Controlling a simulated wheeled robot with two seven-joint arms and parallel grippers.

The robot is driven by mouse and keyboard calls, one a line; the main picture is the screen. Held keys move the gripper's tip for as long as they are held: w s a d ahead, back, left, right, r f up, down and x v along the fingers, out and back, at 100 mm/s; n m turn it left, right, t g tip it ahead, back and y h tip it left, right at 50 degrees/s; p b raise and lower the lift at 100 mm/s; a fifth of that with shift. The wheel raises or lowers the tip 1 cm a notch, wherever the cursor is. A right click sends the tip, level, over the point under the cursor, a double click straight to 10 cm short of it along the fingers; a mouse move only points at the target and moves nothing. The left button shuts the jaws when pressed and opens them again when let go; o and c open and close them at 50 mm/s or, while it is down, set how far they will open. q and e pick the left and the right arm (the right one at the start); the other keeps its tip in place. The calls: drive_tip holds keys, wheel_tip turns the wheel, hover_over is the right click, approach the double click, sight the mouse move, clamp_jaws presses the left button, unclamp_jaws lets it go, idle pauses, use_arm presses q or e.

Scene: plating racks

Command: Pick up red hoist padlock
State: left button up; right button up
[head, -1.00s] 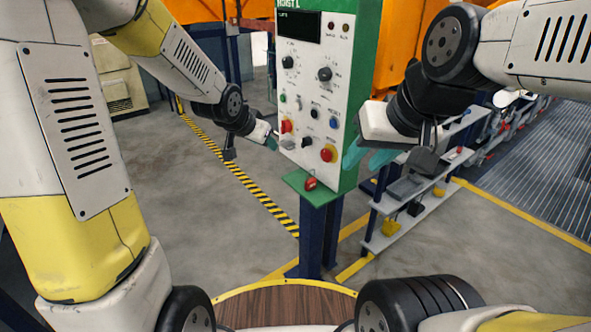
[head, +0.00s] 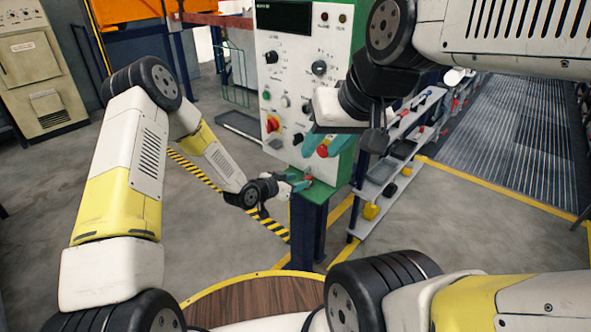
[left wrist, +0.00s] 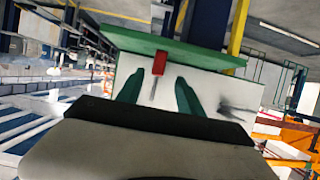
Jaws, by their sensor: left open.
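The red padlock (head: 308,181) sits on the green shelf at the foot of the hoist control panel, partly hidden by my left gripper in the head view. In the left wrist view the padlock (left wrist: 159,62) is a small red block against the green shelf edge (left wrist: 190,50), centred just beyond my fingertips. My left gripper (head: 299,182) is open, its teal fingers (left wrist: 158,88) pointing at the padlock, one to each side of its line. My right gripper (head: 326,145) appears open and empty, higher up, in front of the panel's lower right.
The white control panel (head: 288,110) with knobs and buttons stands above the shelf on a dark blue post (head: 304,235). A rack with grey shelves (head: 375,193) is to the right. A round wooden top (head: 255,300) is in front. Floor on the left is clear.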

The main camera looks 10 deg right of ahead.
use_arm(q)
drive_tip(key=x, duration=0.3)
drive_tip(key=f+x, duration=0.1)
drive_tip(key=shift+s+d+f, duration=0.1)
drive_tip(key=shift+d, duration=0.15)
drive_tip(key=shift+w+d+f, duration=0.15)
drive_tip(key=shift+w+d, duration=0.15)
drive_tip(key=shift+d, duration=0.05)
clamp_jaws()
